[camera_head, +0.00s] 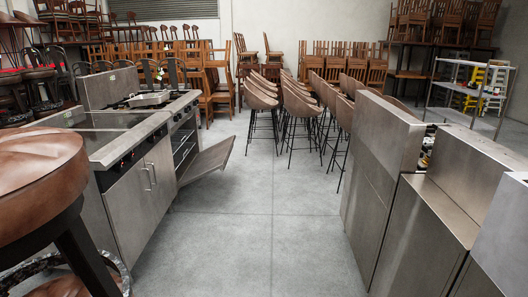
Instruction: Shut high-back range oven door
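The high-back range (184,122) stands in the left row of steel units, with a steel back panel (108,88) rising behind its hob. Its oven door (207,162) is open, tilted down and out into the aisle from the range's front. The oven opening (184,140) shows above the door; its inside is mostly dark. The control knobs sit above the opening. Neither of my grippers is in view.
A steel unit with two door handles (140,190) stands nearer, on the left. A brown leather stool (40,185) fills the near left. Steel cabinets (385,170) line the right. The grey concrete aisle (255,225) is clear up to the bar stools (298,105).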

